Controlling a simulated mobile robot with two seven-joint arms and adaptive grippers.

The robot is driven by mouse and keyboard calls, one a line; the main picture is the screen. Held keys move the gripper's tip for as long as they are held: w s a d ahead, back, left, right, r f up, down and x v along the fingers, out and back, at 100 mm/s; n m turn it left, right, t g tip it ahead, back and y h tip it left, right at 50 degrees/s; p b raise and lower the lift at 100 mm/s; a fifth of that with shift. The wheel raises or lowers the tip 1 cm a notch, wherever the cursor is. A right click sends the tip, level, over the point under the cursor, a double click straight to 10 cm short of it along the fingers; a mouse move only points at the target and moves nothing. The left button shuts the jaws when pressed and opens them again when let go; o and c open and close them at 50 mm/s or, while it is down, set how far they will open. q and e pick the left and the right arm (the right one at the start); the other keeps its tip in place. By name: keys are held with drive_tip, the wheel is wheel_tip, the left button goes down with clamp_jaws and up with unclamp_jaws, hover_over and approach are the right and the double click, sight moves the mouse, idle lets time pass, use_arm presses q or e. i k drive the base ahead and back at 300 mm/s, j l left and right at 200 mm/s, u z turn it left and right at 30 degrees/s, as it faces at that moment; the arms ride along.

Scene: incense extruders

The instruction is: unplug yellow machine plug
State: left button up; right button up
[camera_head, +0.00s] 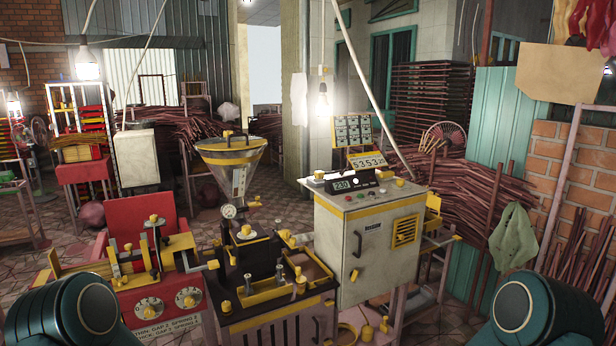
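A machine (275,300) with black and yellow parts stands at the lower middle, with a metal funnel (232,152) above it. A cream cabinet (345,245) with yellow trim, a black handle and a digital display stands to its right. Small yellow pieces (367,332) show low in front of the cabinet; I cannot tell whether one is the plug. No plug in a socket can be made out. My teal arm links fill both bottom corners. Neither gripper is in view.
A red machine (155,295) with dials and yellow rails stands at the left, close to the black one. Bundles of reddish sticks (470,195) and a green cloth (513,238) are at the right. Tiled floor (285,205) shows behind the machines.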

sight(318, 175)
drive_tip(key=u, duration=0.45)
drive_tip(key=l+u, duration=0.15)
drive_tip(key=u, duration=0.25)
drive_tip(key=l+u, duration=0.15)
drive_tip(key=u, duration=0.3)
drive_tip(key=l+u, duration=0.75)
drive_tip(key=l, duration=0.15)
drive_tip(key=k+l+u, duration=0.15)
drive_tip(key=l, duration=0.15)
drive_tip(key=l+u, duration=0.15)
drive_tip(key=l, duration=0.15)
drive_tip(key=k+l+u, duration=0.15)
drive_tip(key=k+l, duration=0.15)
drive_tip(key=l, duration=0.25)
drive_tip(key=k+l, duration=0.15)
drive_tip(key=l, duration=0.2)
drive_tip(key=k+l+u, duration=0.1)
drive_tip(key=l, duration=0.3)
drive_tip(key=k+l, duration=0.45)
drive_tip(key=l, duration=0.25)
